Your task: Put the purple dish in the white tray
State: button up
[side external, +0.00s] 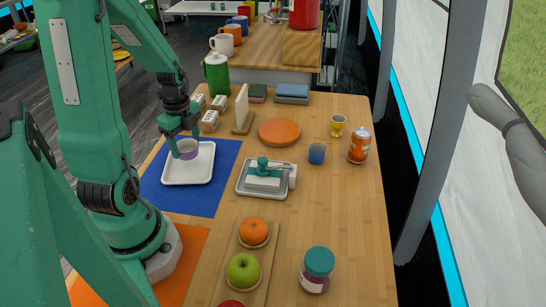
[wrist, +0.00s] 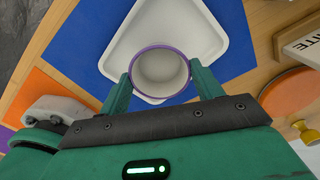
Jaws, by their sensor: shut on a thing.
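The purple dish (side external: 187,151) is a small round cup-like dish, purple outside. In the wrist view the dish (wrist: 160,48) shows a purple rim and a pale inside that looks empty. My gripper (side external: 183,148) is shut on it, with one finger on each side; the gripper also shows in the wrist view (wrist: 160,88). The white tray (side external: 190,177) lies on a blue mat. The dish is over the tray's back part in the side view. I cannot tell whether it touches the tray floor. The tray (wrist: 150,18) also shows behind the dish in the wrist view.
The blue mat (side external: 212,200) surrounds the tray. Right of it stand a metal tray (side external: 245,190) with a teal-handled tool, an orange plate (side external: 280,132), a blue cup (side external: 316,153) and a can (side external: 360,145). Small white blocks (side external: 210,121) sit behind. Fruit on a board (side external: 243,269) is in front.

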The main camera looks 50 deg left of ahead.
aim_at(187, 151)
jog(key=shift+f, duration=1.75)
jog(key=shift+f, duration=0.15)
jog(key=o, duration=1)
notch_tip(187, 151, up, 12)
jog(key=shift+d+r, duration=0.1)
jog(key=shift+r, duration=0.1)
